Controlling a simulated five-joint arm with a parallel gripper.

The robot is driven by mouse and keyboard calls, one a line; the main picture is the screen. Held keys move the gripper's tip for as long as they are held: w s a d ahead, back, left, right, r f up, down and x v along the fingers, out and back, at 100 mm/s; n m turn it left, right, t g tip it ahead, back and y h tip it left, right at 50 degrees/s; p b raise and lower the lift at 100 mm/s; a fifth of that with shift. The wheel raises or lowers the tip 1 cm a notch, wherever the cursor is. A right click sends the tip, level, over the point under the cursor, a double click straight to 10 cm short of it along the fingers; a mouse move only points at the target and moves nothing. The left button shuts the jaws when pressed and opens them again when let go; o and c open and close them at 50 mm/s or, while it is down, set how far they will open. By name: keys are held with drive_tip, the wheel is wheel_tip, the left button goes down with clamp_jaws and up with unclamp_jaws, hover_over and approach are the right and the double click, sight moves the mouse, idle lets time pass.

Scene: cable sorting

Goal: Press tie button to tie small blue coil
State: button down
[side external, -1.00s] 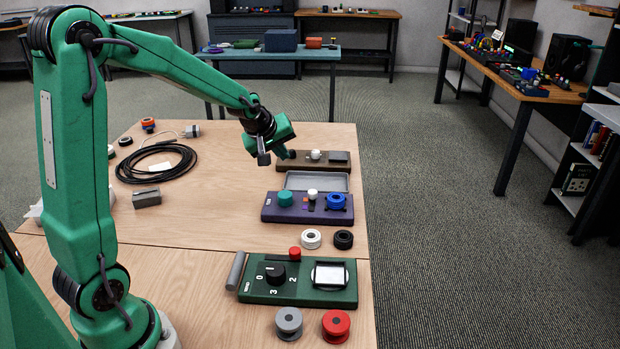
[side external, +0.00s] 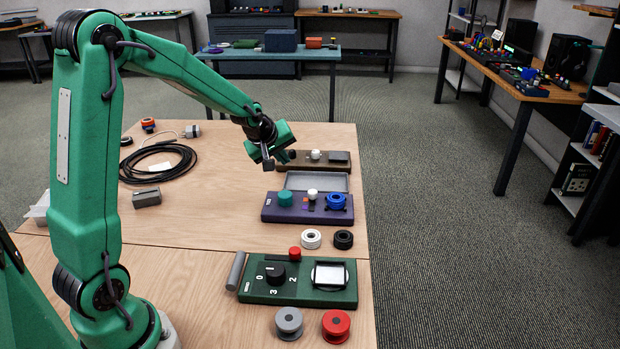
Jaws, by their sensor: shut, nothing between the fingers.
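The small blue coil (side external: 336,201) sits on a dark holder at the right end of the purple device (side external: 275,215). The same device carries a teal knob (side external: 285,198) and a white button (side external: 312,193). I cannot read which control is the tie button. My gripper (side external: 268,164) is shut and empty. It hangs above and behind the left part of the purple device, left of its grey tray (side external: 318,182), and looks clear of the controls.
A brown device (side external: 335,160) with a white knob stands behind. White (side external: 311,238) and black (side external: 343,239) rings lie in front, then a green device (side external: 250,287) with a red button and dial. Grey (side external: 289,323) and red (side external: 336,325) spools are nearest.

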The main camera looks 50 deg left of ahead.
approach(286, 192)
drive_tip(key=shift+w+a+f, duration=0.2)
drive_tip(key=shift+w+f, duration=0.4)
drive_tip(key=shift+w, duration=0.1)
drive_tip(key=shift+w+a+f, duration=0.15)
drive_tip(key=shift+w+f, duration=0.45)
drive_tip(key=shift+w, duration=0.15)
drive_tip(key=shift+w+a+f, duration=0.2)
drive_tip(key=shift+w+f, duration=0.4)
drive_tip(key=shift+w, duration=0.1)
drive_tip(key=shift+f, duration=0.2)
idle(0.5)
drive_tip(key=shift+a+f, duration=0.1)
drive_tip(key=shift+f, duration=0.15)
drive_tip(key=shift+f, duration=0.8)
idle(1.5)
drive_tip(key=shift+r, duration=1.25)
drive_tip(key=shift+r, duration=2.55)
